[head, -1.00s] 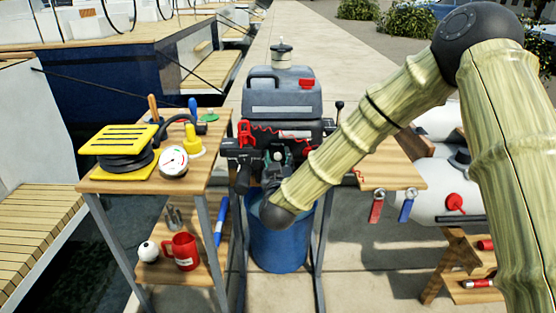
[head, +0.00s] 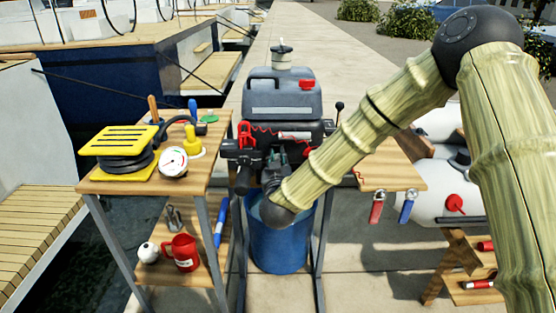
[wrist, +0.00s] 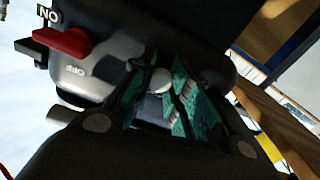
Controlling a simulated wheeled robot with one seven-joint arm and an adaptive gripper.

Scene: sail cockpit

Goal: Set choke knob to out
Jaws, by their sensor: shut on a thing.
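The choke knob appears to be the small pale round knob (wrist: 160,80) in the wrist view, on the dark motor housing (wrist: 120,55). My gripper (wrist: 170,82) has its green-padded fingers closed about this knob. How far the knob stands out from the housing is hidden by the fingers. In the head view my gripper (head: 274,166) is at the front of the outboard motor, and the knob cannot be made out there.
A red lever (wrist: 62,43) sits close by between ON and OFF marks. A grey fuel tank (head: 282,95) stands behind the motor, a blue barrel (head: 278,245) below. A wooden cart (head: 105,182) stands left, a wooden shelf (head: 400,176) right.

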